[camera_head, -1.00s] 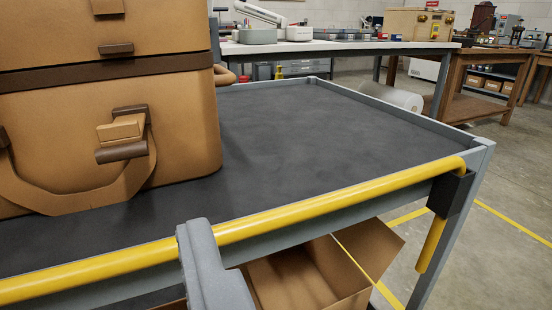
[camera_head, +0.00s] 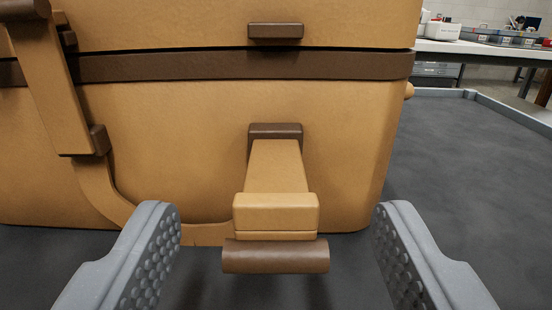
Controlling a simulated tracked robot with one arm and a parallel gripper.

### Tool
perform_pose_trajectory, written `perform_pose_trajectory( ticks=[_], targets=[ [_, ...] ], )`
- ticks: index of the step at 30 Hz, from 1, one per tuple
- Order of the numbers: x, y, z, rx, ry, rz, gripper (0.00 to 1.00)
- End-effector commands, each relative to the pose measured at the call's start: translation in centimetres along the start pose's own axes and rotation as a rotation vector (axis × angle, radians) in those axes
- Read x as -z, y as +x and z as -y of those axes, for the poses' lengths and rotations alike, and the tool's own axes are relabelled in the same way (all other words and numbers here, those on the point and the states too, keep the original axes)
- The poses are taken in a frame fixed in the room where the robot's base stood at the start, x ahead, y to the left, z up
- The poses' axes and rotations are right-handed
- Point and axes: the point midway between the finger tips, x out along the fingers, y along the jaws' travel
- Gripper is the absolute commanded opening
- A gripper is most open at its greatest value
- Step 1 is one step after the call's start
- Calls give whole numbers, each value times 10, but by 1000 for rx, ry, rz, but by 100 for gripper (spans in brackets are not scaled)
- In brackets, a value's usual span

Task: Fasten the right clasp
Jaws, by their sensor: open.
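A tan case (camera_head: 345,130) with a dark brown band stands on the dark cart top. Its right clasp (camera_head: 275,200) hangs down and sticks out towards me from a brown hinge (camera_head: 275,131) on the lower body, with a brown bar (camera_head: 275,256) at its free end. The brown catch (camera_head: 276,31) above the band is bare. My gripper (camera_head: 277,225) is open, one finger on each side of the clasp's free end, touching neither it nor the case. The left clasp (camera_head: 60,85) stands up across the band at the left; its top is partly cut off.
A tan strap handle (camera_head: 110,200) hangs between the clasps, partly hidden behind the right clasp and my left finger. The dark cart top (camera_head: 450,160) is clear right of the case. A workbench (camera_head: 480,48) stands behind.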

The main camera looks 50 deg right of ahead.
Motion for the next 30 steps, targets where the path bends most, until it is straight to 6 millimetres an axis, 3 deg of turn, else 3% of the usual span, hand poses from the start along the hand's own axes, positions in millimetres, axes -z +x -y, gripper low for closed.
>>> perform_pose_trajectory(
  ticks=[6, 17, 20, 24, 30],
  targets=[
    [0, 18, 0, -1, 1, -3, 60],
    [1, 21, 0, 1, 1, -2, 60],
    [1, 21, 0, 1, 1, -1, 38],
    [0, 21, 0, 1, 1, -1, 0],
    [2, 21, 0, 1, 1, 6, 0]
  ],
)
